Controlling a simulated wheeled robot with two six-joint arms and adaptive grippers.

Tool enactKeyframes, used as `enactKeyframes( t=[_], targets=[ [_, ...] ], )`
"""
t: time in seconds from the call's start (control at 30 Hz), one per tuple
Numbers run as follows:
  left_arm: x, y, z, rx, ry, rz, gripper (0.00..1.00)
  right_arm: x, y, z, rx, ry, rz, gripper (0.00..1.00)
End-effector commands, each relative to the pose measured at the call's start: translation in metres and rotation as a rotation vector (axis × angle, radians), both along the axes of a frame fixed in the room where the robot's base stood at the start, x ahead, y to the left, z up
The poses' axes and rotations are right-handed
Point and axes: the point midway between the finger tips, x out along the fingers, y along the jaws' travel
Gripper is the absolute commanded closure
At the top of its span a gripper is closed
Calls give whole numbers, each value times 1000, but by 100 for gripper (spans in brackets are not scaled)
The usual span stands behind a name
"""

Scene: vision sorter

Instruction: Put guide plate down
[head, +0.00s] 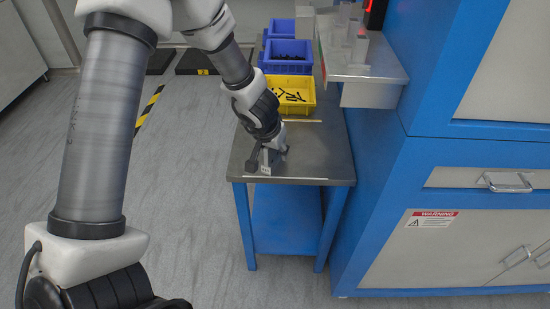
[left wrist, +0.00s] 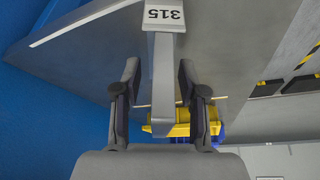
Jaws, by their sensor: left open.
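The guide plate (left wrist: 164,75) is a grey metal piece with a white label reading 315. In the left wrist view it lies between the two fingers of my left gripper (left wrist: 160,92), with gaps visible on both sides. In the head view the guide plate (head: 266,166) stands on the steel tabletop (head: 310,165) near its front left part. My left gripper (head: 267,155) is open around it, pointing down, and partly hides it. My right gripper is not in view.
A yellow bin (head: 311,100) with dark parts stands behind on the table, with blue bins (head: 288,50) farther back. A blue machine (head: 400,180) with a metal shelf (head: 370,68) borders the right side. The tabletop right of my gripper is clear.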

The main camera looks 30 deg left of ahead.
Motion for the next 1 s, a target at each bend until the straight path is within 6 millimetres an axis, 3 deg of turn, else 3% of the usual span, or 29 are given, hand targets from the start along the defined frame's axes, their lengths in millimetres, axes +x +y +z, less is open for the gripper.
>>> enactKeyframes(
  t=[0.2, 0.23, 0.33, 0.37, 0.77, 1.0],
  targets=[
    [2, 0, -3, 1, -1, -1, 58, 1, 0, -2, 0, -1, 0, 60],
    [2, 0, -3, 1, -1, -1, 62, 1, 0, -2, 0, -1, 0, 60],
    [2, 0, -3, 1, -1, -1, 97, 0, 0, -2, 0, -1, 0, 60],
    [2, 0, -3, 1, -1, -1, 100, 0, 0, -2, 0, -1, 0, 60],
    [2, 0, -2, 1, -1, -1, 100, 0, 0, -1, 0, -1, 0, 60],
    [3, 0, 12, 1, -1, -2, 100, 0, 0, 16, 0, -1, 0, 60]
  ],
)
